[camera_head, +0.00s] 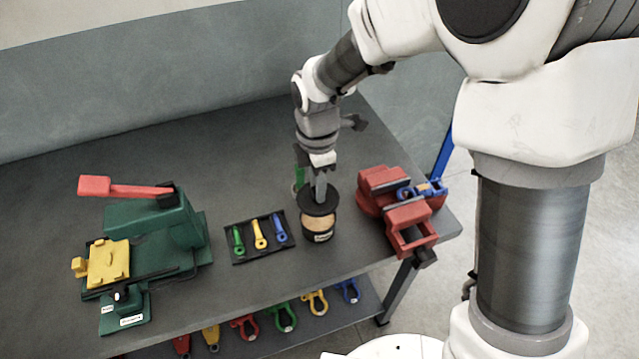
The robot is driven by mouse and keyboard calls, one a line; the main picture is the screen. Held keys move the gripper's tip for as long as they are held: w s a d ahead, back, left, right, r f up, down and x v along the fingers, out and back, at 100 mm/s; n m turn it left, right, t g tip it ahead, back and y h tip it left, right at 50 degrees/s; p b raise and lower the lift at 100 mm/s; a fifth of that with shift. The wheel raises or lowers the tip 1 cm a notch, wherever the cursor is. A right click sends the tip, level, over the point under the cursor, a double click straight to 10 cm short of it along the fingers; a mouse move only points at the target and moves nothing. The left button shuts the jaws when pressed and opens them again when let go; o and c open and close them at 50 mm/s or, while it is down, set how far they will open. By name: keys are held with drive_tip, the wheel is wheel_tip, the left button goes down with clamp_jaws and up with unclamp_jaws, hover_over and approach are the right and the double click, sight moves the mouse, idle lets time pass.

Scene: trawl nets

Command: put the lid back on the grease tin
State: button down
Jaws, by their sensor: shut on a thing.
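A red vise (405,215) stands close right of the tin. A dark tray (262,240) with green, yellow and blue tools lies close left. A green machine (150,230) with a red lever is farther left. Several coloured shackles (283,318) are on the lower shelf. The back left bench is clear.

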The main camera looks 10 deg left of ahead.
drive_tip(key=shift+w, duration=0.2)
drive_tip(key=shift+f+b, duration=2.4)
drive_tip(key=shift+f, duration=0.8)
drive_tip(key=shift+f, duration=0.15)
drive_tip(key=shift+c, duration=0.5)
unclamp_jaws()
drive_tip(key=shift+r+p, duration=2.95)
drive_tip(key=shift+r, duration=0.6)
